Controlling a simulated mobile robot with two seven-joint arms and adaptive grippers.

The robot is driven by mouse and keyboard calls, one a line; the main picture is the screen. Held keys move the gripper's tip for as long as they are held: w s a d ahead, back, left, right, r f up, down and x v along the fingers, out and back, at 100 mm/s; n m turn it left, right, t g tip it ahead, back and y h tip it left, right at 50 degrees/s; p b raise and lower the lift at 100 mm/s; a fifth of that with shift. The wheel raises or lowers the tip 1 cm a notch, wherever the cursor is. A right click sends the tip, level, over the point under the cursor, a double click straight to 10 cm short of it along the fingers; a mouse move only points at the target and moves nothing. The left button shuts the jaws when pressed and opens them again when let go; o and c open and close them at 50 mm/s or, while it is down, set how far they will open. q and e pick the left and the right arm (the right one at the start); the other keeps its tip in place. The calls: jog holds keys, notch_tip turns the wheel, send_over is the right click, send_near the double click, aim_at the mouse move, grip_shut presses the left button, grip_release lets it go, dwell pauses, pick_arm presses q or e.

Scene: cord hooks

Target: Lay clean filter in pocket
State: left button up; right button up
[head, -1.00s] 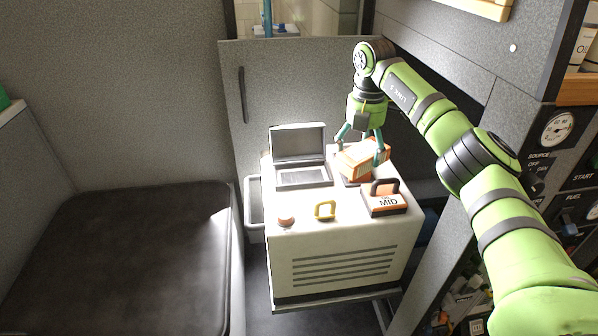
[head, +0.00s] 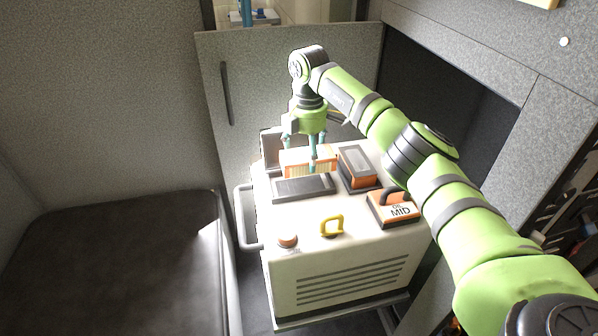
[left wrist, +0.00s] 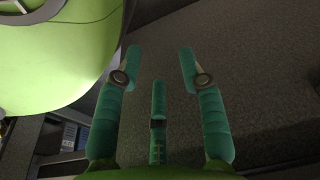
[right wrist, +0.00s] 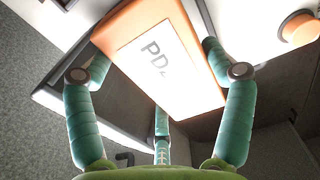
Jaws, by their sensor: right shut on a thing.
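The clean filter (head: 296,162) is an orange block with pale pleats; its orange frame and white label with dark letters show in the right wrist view (right wrist: 160,62). My right gripper (head: 314,160) is shut on it and holds it over the pocket (head: 303,188), a dark rectangular recess in the machine's top. The filter hides the pocket's far part, and I cannot tell whether they touch. The raised lid (head: 271,147) stands behind, partly hidden. My left gripper (left wrist: 158,75) is open and empty, with its fingers apart, in the left wrist view.
A dark padded seat (head: 120,265) lies left.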

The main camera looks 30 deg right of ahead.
aim_at(299, 183)
jog(key=shift+w+a+f, duration=0.2)
jog(key=shift+a+f, duration=0.4)
jog(key=shift+a, duration=0.3)
jog(key=shift+a+f, duration=0.1)
jog(key=shift+f, duration=0.05)
jog(key=shift+f+b, duration=0.35)
jog(key=shift+f, duration=1.55)
pick_arm(q)
jog(key=shift+w+r, duration=0.6)
jog(key=shift+r, duration=0.3)
pick_arm(e)
jog(key=shift+s+f, duration=0.15)
jog(key=shift+f, duration=0.4)
jog(key=o, duration=1)
jog(key=shift+o, duration=0.6)
jog(key=shift+f, duration=0.15)
pick_arm(q)
jog(key=shift+f, duration=0.15)
